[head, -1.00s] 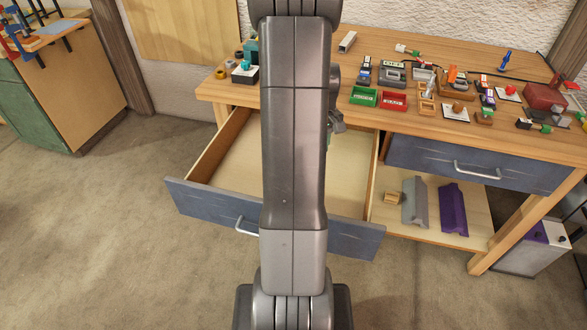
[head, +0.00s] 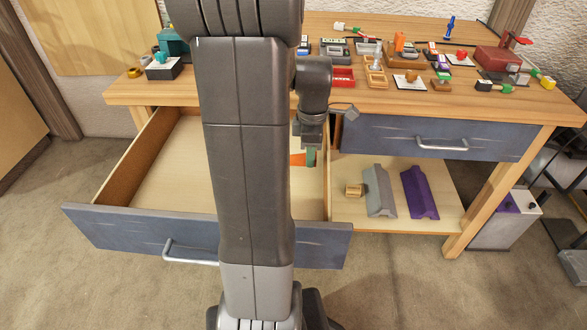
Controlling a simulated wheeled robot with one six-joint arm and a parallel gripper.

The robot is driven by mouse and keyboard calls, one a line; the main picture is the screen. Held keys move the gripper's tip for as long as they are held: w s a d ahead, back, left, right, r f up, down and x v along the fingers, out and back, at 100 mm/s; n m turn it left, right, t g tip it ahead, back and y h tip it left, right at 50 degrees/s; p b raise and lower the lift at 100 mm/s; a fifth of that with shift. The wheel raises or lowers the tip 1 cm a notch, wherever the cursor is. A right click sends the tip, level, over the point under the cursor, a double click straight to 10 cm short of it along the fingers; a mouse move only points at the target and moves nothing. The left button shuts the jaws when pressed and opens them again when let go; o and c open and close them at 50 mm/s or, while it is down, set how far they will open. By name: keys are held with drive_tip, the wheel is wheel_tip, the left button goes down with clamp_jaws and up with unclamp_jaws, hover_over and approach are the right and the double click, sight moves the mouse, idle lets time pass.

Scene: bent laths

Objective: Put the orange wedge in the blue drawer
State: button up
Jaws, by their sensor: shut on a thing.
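My gripper (head: 309,160) hangs over the right part of the open blue drawer (head: 110,232), near its right side wall. It is shut on the orange wedge (head: 297,159), of which only a small orange patch shows beside a green patch at the fingers. My arm hides the rest of the wedge and the middle of the drawer. The visible drawer floor is bare pale wood. I cannot tell how high the wedge is above the floor.
A second blue drawer (head: 380,138) is closed on the right. The wooden bench top (head: 450,103) holds many small items, including a red tray (head: 343,78). Below, a shelf (head: 345,215) bears a small wooden block (head: 354,190), a grey piece (head: 379,190) and a purple piece (head: 419,192).

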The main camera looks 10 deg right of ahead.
sight(309, 177)
drive_tip(key=shift+f+b, duration=0.6)
drive_tip(key=shift+f, duration=1.9)
drive_tip(key=shift+f, duration=0.1)
drive_tip(key=o, duration=1)
wheel_tip(309, 177, up, 12)
drive_tip(key=p, duration=0.3)
